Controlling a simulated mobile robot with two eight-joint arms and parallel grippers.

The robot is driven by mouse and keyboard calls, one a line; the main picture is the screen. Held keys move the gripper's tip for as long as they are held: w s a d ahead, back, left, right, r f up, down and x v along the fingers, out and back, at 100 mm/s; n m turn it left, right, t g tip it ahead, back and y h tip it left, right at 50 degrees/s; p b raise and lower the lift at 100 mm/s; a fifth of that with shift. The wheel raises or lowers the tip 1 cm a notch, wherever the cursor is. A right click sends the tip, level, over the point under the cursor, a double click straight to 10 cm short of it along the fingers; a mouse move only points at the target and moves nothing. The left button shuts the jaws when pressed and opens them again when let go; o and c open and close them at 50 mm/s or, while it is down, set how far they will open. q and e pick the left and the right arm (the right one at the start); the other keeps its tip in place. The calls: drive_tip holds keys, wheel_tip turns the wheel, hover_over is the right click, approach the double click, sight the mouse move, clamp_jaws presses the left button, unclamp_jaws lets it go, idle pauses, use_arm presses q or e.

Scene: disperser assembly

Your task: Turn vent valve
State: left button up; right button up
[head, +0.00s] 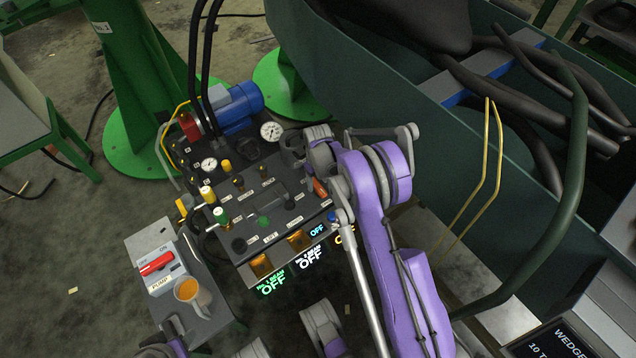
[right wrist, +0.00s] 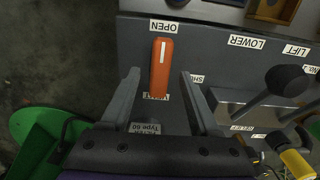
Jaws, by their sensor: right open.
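The vent valve is an orange lever (right wrist: 162,68) with a white stripe, on the dark panel in the right wrist view. Its far end points at the OPEN label (right wrist: 163,27); the SHUT label (right wrist: 197,79) is to its right, partly covered by a finger. My right gripper (right wrist: 159,74) is open, with one finger on each side of the lever and visible gaps to it. In the head view the lever (head: 320,187) shows just below my right gripper (head: 318,172), partly hidden by my purple arm.
The hydraulic console (head: 290,222) carries gauges, knobs and levers close by. Black-knobbed levers (right wrist: 285,80) stand right of the gripper. A pump switch box (head: 160,265) and an orange-filled cup (head: 187,290) are at lower left. A large green machine (head: 350,75) bounds the right.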

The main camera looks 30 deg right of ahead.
sight(318, 185)
wheel_tip(318, 185, up, 9)
drive_tip(key=p, duration=0.2)
drive_tip(key=shift+r, duration=0.15)
idle(0.3)
